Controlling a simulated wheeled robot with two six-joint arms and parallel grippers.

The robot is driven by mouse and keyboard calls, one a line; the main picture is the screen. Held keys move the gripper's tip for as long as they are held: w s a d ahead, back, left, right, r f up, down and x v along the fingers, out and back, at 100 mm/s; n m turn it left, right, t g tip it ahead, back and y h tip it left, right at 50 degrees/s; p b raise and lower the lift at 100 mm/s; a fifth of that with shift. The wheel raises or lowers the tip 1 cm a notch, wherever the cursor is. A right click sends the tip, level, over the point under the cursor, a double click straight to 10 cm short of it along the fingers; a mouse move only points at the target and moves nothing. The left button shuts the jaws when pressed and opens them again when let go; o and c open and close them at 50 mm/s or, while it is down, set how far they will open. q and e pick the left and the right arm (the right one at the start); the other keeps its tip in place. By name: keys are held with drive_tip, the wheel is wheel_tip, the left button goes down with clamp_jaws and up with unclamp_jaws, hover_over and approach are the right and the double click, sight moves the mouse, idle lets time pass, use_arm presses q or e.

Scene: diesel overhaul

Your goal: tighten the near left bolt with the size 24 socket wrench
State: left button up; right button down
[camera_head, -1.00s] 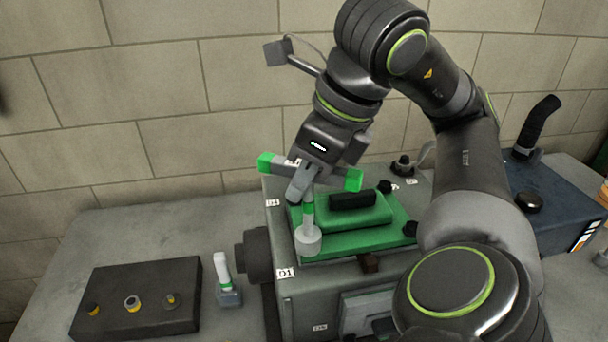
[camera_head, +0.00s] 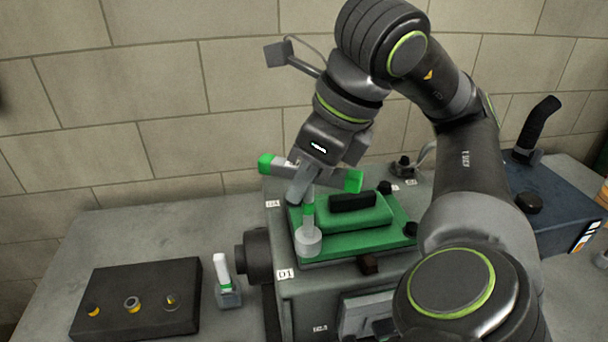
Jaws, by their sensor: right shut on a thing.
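My right gripper (camera_head: 301,190) is shut on the socket wrench (camera_head: 309,236), which has a grey socket and a green band. It holds the wrench almost upright over the near left corner of the green cover (camera_head: 345,240) on the engine block (camera_head: 305,290). The socket is at that corner, behind the D1 label (camera_head: 286,274). It hides the near left bolt, and I cannot tell how far it sits over it. My left gripper is not in view.
A black holder (camera_head: 140,318) with several round sockets lies at left. Dark bolts show at the cover's far right (camera_head: 384,187) and near right (camera_head: 410,229). A blue box (camera_head: 560,215) stands at right.

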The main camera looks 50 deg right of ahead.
drive_tip(key=shift+r, duration=0.1)
idle(0.5)
drive_tip(key=shift+r+p, duration=1.6)
drive_tip(key=shift+r, duration=0.1)
wheel_tip(320, 180, up, 6)
drive_tip(key=p, duration=0.5)
drive_tip(key=shift+r+p, duration=0.1)
drive_tip(key=shift+p, duration=0.3)
drive_tip(key=shift+f, duration=0.2)
